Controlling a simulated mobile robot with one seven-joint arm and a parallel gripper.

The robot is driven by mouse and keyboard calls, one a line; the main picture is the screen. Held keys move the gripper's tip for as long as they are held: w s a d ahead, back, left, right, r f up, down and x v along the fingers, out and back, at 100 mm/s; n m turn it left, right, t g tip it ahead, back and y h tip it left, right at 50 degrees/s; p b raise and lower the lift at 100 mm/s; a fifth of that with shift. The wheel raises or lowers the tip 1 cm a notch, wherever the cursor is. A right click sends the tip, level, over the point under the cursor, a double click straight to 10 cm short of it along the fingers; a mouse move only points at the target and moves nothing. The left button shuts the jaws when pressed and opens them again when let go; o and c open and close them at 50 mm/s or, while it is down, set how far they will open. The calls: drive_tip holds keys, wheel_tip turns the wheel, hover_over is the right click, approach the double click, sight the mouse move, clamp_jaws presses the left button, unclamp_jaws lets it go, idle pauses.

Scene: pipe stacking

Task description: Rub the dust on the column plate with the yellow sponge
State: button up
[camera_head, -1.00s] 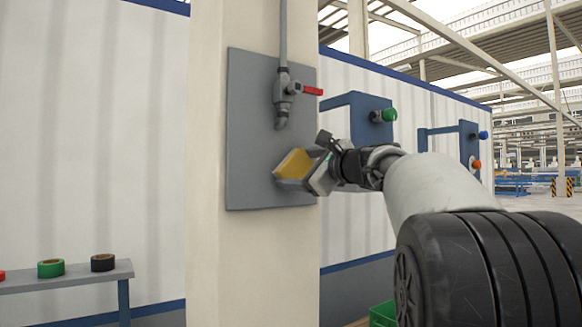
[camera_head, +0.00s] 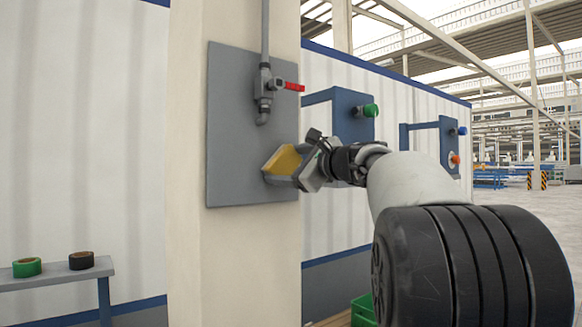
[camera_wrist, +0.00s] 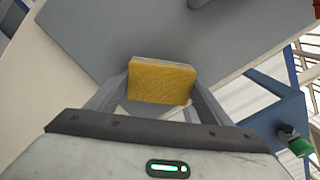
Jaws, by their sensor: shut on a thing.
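The column plate (camera_head: 232,110) is a grey upright panel on the cream column (camera_head: 185,240). It also fills much of the wrist view (camera_wrist: 100,30). My gripper (camera_head: 280,172) is shut on the yellow sponge (camera_head: 283,160) in front of the lower right part of the plate. In the wrist view the sponge (camera_wrist: 160,85) sits between the two fingers, its yellow face toward the camera. I cannot tell whether the sponge touches the plate. I cannot make out dust on the plate.
A pipe with a red-handled valve (camera_head: 275,86) runs down the plate above the sponge. A blue bracket with a green button (camera_head: 370,110) stands right of the column. A bench (camera_head: 60,275) with tape rolls is at lower left, a green crate (camera_head: 363,308) at bottom.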

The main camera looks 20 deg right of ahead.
sight(231, 164)
drive_tip(key=shift+s+a+b, duration=0.3)
drive_tip(key=shift+s+a, duration=0.4)
drive_tip(key=shift+a, duration=1.45)
drive_tip(key=shift+s+a+b, duration=0.3)
drive_tip(key=shift+s+a, duration=0.35)
drive_tip(key=shift+a, duration=1.45)
drive_tip(key=shift+s+a+b, duration=0.3)
drive_tip(key=shift+s+a, duration=0.4)
drive_tip(key=shift+a, duration=1.45)
drive_tip(key=shift+b+v, duration=0.85)
drive_tip(key=shift+v, duration=2.15)
drive_tip(key=shift+d, duration=0.1)
drive_tip(key=shift+b+v, duration=0.3)
drive_tip(key=shift+v, duration=1.15)
